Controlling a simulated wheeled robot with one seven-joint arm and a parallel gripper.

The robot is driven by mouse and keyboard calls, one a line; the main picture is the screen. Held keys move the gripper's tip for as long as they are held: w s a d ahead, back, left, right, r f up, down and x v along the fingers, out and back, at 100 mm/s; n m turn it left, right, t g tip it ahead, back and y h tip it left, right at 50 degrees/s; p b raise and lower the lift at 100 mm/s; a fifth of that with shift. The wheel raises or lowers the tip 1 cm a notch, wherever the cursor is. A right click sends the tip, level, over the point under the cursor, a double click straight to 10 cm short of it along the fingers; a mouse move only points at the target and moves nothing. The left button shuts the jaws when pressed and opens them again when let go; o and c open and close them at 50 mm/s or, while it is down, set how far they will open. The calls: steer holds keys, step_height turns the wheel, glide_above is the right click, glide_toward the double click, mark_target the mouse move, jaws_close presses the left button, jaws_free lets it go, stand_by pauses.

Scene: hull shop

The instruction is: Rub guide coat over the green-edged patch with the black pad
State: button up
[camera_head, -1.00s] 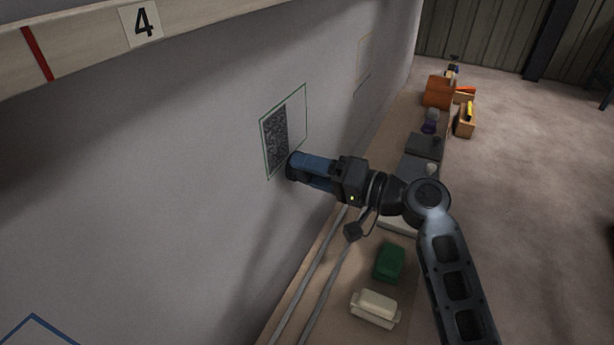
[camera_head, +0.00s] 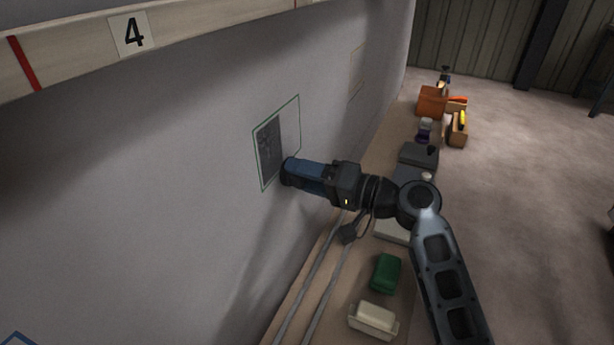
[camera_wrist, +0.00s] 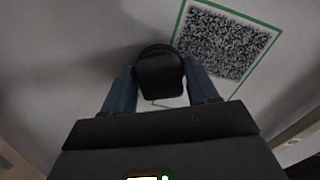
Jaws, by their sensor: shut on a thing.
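The green-edged patch (camera_head: 268,145) is on the grey hull wall. Its left part is dark and speckled with guide coat; a strip on its right is bare in the head view. My gripper (camera_head: 292,172) is shut on the black pad (camera_head: 286,171), a dark round piece at the fingertips. In the wrist view the pad (camera_wrist: 160,75) sits between the blue fingers and overlaps the patch's border, next to the speckled coat (camera_wrist: 225,42). The pad is at the patch's lower right edge in the head view. I cannot tell whether it touches the wall.
A bench along the wall holds a green block (camera_head: 387,272), a cream block (camera_head: 373,320), a dark box (camera_head: 418,154) and an orange bin (camera_head: 432,102). Two rails run along the bench beneath my arm. A beam marked 4 (camera_head: 131,34) crosses above the patch.

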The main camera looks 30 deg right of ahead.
steer(key=shift+w+a, duration=0.15)
steer(key=shift+r, duration=0.1)
steer(key=shift+w+a+r+p, duration=0.1)
steer(key=shift+r+p, duration=2.35)
steer(key=shift+r, duration=0.8)
steer(key=shift+w+r+p, duration=0.1)
steer(key=shift+r+p, duration=2.3)
steer(key=shift+r, duration=0.85)
steer(key=shift+s+f+b, duration=0.2)
steer(key=shift+f+b, duration=5.5)
steer(key=shift+f, duration=1)
steer(key=o, duration=0.5)
steer(key=shift+c, duration=0.2)
steer(key=c, duration=0.5)
steer(key=shift+o, duration=0.2)
steer(key=shift+s+d, duration=0.1)
steer(key=shift+d, duration=0.1)
